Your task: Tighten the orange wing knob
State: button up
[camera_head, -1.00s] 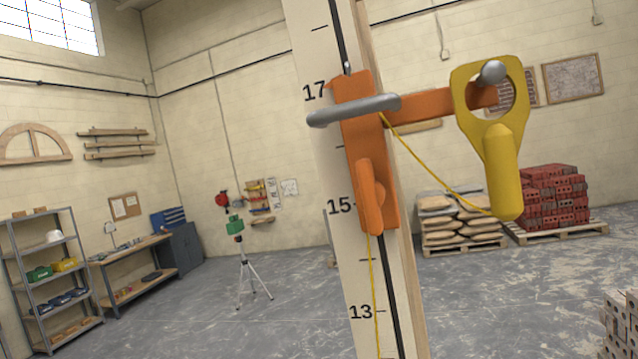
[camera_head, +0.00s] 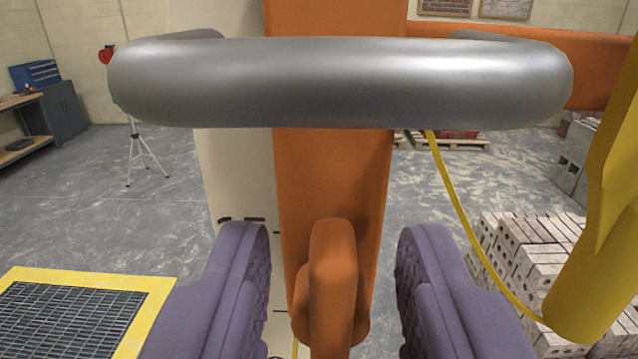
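The orange wing knob (camera_head: 333,275) stands out from the lower part of an orange clamp body (camera_head: 333,170) on the marked wooden post (camera_head: 238,175). My gripper (camera_head: 333,265) is open, with one purple finger to the left of the knob and one to the right. Gaps show between the knob and both fingers. The knob's wing is close to upright in the picture. A thick grey metal handle (camera_head: 340,85) crosses the clamp above the fingers, close to the camera. The lower end of the knob runs to the bottom edge of the frame.
A yellow holder (camera_head: 595,240) hangs from an orange arm on the right, and a yellow cord (camera_head: 460,215) runs down to it. A stack of bricks (camera_head: 525,245) stands behind at right. A yellow-edged floor grate (camera_head: 75,310) lies at lower left. A tripod (camera_head: 140,155) stands farther back.

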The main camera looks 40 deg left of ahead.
jog(key=shift+w+a, duration=0.2)
jog(key=shift+w, duration=0.05)
grip_shut()
